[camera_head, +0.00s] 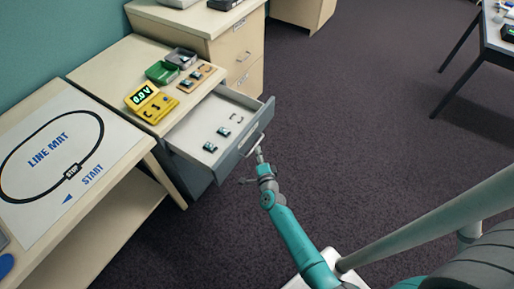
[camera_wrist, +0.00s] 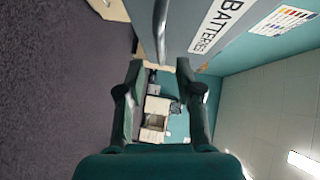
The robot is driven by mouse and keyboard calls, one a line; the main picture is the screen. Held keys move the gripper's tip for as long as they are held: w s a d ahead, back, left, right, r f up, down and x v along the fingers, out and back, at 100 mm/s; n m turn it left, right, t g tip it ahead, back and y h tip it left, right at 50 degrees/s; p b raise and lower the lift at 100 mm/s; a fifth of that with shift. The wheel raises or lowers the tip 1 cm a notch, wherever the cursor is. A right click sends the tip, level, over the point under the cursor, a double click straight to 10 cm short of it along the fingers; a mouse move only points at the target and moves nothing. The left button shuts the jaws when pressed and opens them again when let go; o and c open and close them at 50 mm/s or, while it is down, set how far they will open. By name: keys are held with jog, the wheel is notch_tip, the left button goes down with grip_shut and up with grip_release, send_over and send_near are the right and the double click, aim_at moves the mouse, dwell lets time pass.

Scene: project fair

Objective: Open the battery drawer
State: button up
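The battery drawer (camera_head: 189,131) stands pulled out from the grey cabinet under the bench top. Its pale inside shows several small dark and teal pieces and a light-coloured bracket-like piece. My gripper (camera_head: 257,156) is at the drawer's front, beside its bar handle (camera_head: 256,145). In the wrist view the grey drawer front (camera_wrist: 195,22) carries a BATTERIES label (camera_wrist: 216,26). The metal handle (camera_wrist: 160,30) comes down toward the gap between my fingertips (camera_wrist: 159,66). The two fingers are spread apart. Whether they touch the handle I cannot tell.
On the bench top above the drawer are a yellow meter (camera_head: 152,104) reading 0.0 V, a green tray (camera_head: 161,73) and a wooden board (camera_head: 197,77). A line mat (camera_head: 45,190) lies on the left table.

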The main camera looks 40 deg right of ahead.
jog(key=v, duration=0.6)
jog(key=shift+s, duration=0.2)
jog(key=shift+a+r, duration=0.1)
jog(key=s+a+r+n+y, duration=0.1)
jog(key=s+a+r+n, duration=0.15)
jog(key=s, duration=0.45)
jog(key=s+a+r+n+y, duration=0.1)
jog(key=s+a+r+n, duration=0.1)
jog(key=s+a+n, duration=0.35)
jog(key=s+a+r+n+y, duration=0.2)
jog(key=s+r, duration=0.1)
jog(key=s, duration=0.5)
jog(key=s+a+r+n+y, duration=0.1)
jog(key=s+a+r+n, duration=0.1)
jog(key=s+r+n, duration=0.3)
jog(key=s+a+r+n+y, duration=0.2)
jog(key=s+r+n, duration=0.4)
jog(key=s+r, duration=0.5)
jog(key=shift+a+r, duration=0.7)
jog(key=shift+r, duration=0.25)
